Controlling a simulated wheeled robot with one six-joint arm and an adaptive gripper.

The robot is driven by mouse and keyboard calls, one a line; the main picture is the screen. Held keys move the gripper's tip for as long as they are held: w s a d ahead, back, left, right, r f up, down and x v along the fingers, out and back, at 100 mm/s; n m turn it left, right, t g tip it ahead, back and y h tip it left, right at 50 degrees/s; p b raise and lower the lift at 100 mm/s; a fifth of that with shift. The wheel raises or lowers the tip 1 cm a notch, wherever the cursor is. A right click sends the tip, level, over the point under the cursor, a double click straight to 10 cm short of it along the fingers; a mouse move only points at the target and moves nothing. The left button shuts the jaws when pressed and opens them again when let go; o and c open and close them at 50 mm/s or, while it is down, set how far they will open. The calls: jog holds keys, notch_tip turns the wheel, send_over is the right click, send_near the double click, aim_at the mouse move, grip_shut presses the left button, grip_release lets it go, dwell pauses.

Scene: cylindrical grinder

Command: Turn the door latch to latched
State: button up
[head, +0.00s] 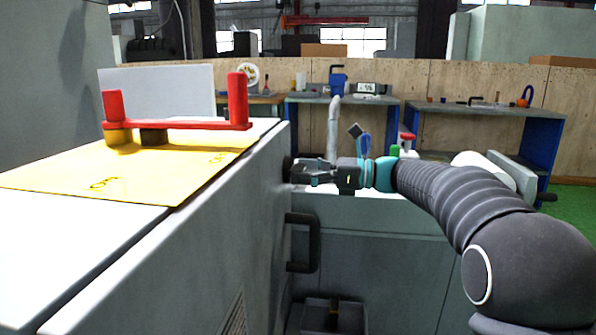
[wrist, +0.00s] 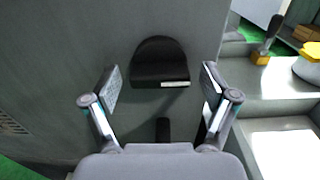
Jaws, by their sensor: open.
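A black rounded knob, which looks like the door latch (wrist: 158,60), sits on the grey machine door (wrist: 60,75) in the wrist view. A pale mark shows on its lower edge. My gripper (wrist: 161,88) is open, with one finger on each side of the latch. I cannot tell whether the fingers touch it. In the head view my gripper (head: 303,170) reaches left to the door face (head: 240,205). There the latch (head: 288,168) shows only as a small dark piece at the fingertips. Its turned position is unclear in that view.
A black door handle (head: 315,242) is mounted below the gripper. A red bar (head: 180,125) with two uprights stands on a yellow plate (head: 60,178) on the machine top. A bench (head: 360,99) with tools stands behind. A dark tray (head: 318,318) lies low down.

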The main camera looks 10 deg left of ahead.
jog(key=shift+a, duration=0.55)
jog(key=c, duration=1.1)
